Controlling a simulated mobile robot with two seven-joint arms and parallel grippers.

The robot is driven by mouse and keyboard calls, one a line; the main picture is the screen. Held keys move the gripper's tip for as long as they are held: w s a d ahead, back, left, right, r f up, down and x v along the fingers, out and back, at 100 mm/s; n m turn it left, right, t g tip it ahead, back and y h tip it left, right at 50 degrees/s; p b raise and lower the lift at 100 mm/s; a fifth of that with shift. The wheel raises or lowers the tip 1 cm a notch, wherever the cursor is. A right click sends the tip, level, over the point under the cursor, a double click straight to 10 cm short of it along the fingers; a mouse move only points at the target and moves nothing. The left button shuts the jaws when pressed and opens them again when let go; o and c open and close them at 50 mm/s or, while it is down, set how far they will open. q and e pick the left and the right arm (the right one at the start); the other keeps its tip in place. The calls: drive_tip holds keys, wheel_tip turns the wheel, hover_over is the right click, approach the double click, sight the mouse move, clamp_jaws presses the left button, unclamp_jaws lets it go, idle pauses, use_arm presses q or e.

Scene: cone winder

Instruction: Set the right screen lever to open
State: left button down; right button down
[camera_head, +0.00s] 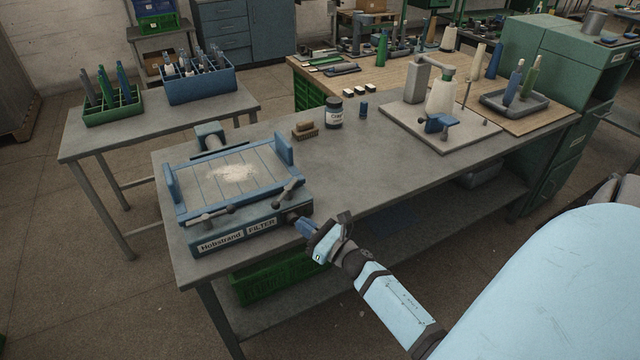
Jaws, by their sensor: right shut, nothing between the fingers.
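A blue and grey filter unit (228,230) labelled "FILTER" sits at the left end of the grey bench. Its tray holds a slatted screen (215,188) with a pale dusty patch in the middle. The right screen lever (289,191) is dark with a knobbed end and slants up to the right at the front right corner. The left lever (210,216) lies nearly flat along the front edge. My right gripper (301,224) is shut and empty, just below and right of the right lever, near the unit's front right corner. I cannot tell whether it touches the unit.
A brush (305,130), a dark jar (334,112) and a small blue piece (364,110) stand behind the unit. A cone winder (440,100) stands on a board further right. The bench top between them is clear. A green crate (270,281) sits on the shelf below.

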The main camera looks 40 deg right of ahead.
sight(286, 195)
drive_tip(key=p+x, duration=0.1)
drive_tip(key=x, duration=0.4)
drive_tip(key=shift+w+a, duration=0.1)
drive_tip(key=shift+w, duration=0.35)
drive_tip(key=shift+a, duration=0.1)
